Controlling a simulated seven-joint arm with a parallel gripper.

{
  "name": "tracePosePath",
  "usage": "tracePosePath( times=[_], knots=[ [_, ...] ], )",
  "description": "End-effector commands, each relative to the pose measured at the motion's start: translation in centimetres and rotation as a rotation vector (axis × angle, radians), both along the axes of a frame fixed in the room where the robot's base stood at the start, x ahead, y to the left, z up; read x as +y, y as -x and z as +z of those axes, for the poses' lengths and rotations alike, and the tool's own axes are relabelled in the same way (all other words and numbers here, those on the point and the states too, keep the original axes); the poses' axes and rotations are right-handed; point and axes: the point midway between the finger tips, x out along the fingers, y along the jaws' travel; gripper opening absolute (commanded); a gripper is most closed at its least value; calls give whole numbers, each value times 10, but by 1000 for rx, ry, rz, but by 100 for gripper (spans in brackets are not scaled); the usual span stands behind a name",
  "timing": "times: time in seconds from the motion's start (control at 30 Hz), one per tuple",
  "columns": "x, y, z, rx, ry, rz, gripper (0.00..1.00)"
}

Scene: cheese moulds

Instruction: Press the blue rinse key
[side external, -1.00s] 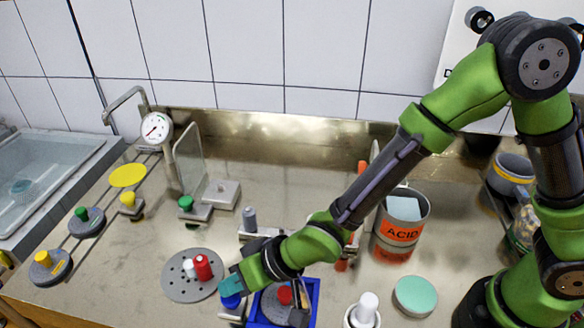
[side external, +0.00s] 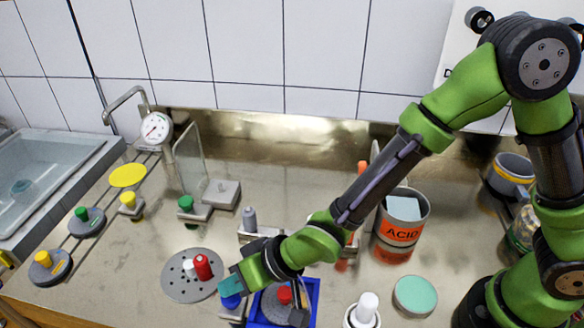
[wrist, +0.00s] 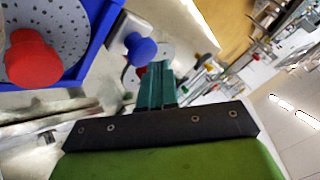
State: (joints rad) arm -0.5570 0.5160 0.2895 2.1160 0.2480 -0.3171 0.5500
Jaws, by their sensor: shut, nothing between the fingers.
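The blue rinse key (side external: 230,301) is a round blue knob on a small metal block, just left of the blue tray. It also shows in the wrist view (wrist: 140,49), just left of the teal fingertips. My gripper (side external: 229,285) is shut and empty, with its teal fingers over or right beside the blue key in the side view. The fingers show in the wrist view (wrist: 157,84), closed together and pointing towards the key's right side. I cannot tell whether the fingers touch the key.
The blue tray (side external: 316,299) with a perforated disc and red knob (side external: 284,295) stands right of the key. A grey perforated disc (side external: 180,288) with red and white pegs lies to the left. A white-knobbed piece (side external: 367,306) and the ACID tin (side external: 401,232) stand further right.

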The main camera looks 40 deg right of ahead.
Motion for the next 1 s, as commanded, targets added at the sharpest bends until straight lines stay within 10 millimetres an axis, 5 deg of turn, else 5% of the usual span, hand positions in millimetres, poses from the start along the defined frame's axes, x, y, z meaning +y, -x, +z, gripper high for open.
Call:
tracePosePath(
  times=[1.0],
  knots=[
    [0, 0, -9, 0, 0, 0, 0]
  ],
)
